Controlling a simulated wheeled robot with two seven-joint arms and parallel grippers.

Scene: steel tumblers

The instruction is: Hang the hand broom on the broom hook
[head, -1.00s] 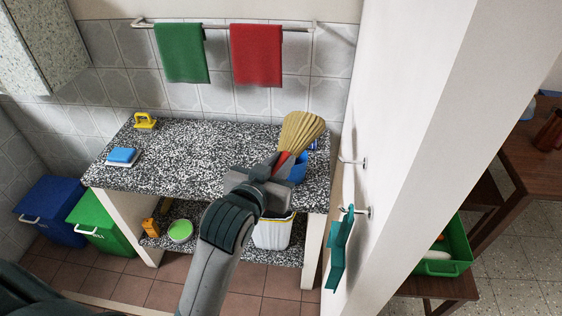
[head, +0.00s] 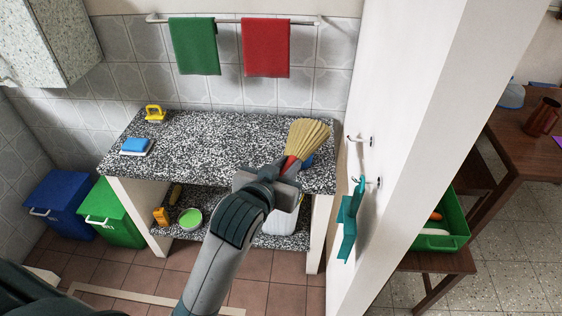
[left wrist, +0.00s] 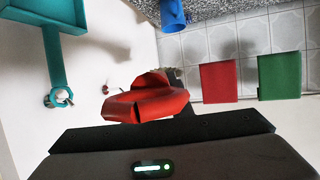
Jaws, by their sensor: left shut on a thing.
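The hand broom (head: 307,138) has straw bristles pointing up and a red part below them. My left gripper (head: 277,174) is shut on it and holds it up in front of the counter, left of the white wall. In the left wrist view the broom's red part (left wrist: 148,101) is close, at the gripper's dark fingers (left wrist: 160,128); its bristles are mostly hidden. The bare broom hook (head: 362,140) sticks out of the white wall, right of the broom and apart from it. It looks small in the left wrist view (left wrist: 107,90). My right gripper is out of view.
A teal dustpan (head: 348,228) hangs from a second hook (head: 370,182) just below the bare one. The speckled counter (head: 225,145) lies behind my arm. Red (head: 266,48) and green (head: 194,47) towels hang on a rail. The wall around the bare hook is clear.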

